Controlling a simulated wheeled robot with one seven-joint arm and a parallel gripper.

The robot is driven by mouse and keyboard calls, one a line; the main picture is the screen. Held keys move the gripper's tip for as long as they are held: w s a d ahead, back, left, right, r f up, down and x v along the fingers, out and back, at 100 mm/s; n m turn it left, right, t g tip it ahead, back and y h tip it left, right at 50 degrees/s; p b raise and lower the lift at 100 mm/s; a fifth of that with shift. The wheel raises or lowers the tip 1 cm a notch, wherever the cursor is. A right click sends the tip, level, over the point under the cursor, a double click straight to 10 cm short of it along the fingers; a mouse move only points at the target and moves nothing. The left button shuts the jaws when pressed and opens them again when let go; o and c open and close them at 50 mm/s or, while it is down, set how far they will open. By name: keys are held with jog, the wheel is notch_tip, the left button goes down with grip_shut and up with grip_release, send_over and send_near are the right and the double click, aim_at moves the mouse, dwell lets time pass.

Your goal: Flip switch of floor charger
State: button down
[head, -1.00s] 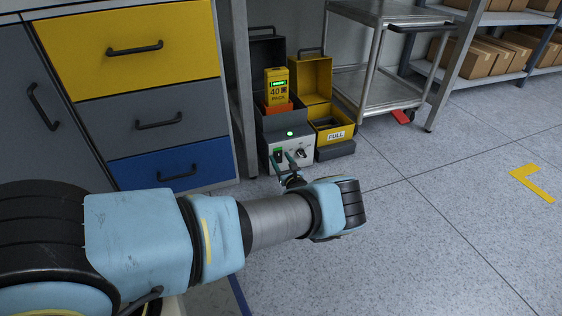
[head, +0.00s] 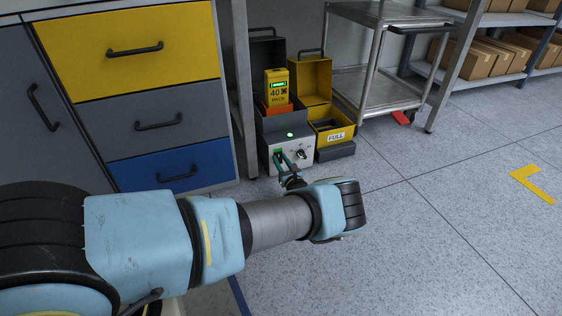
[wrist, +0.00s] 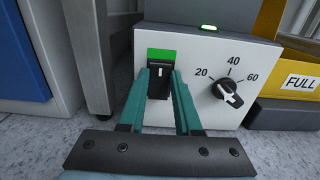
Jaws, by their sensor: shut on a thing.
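The floor charger (head: 273,128) stands on the floor, with a yellow battery (head: 277,88) marked 40 in it and a lit green lamp on top. Its pale front panel (wrist: 205,110) carries a black rocker switch (wrist: 160,80) below a green label (wrist: 160,55). To the switch's right is a black dial (wrist: 228,92) marked 20, 40 and 60. My gripper (wrist: 161,74) is at the panel, its teal fingers on either side of the switch and shut on it. The fingers hide the switch's sides. In the head view my gripper (head: 281,158) is small and partly hidden by my wrist.
A yellow bin (head: 331,131) labelled FULL stands right of the charger. A grey table leg (wrist: 91,60) and drawer cabinet (head: 150,120) are close on the left. A metal cart (head: 372,98) stands behind right. Open floor lies to the right.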

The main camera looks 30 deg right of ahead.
jog(key=f+t+b, duration=0.1)
jog(key=b, duration=0.2)
jog(key=shift+f+t+b, duration=0.1)
jog(key=shift+t+b, duration=0.2)
jog(key=shift+b, duration=0.05)
jog(key=t+b, duration=0.1)
jog(key=b, duration=0.1)
jog(key=shift+s+b, duration=0.1)
jog(key=shift+b, duration=0.25)
jog(key=shift+r, duration=0.2)
jog(key=c, duration=0.6)
grip_release()
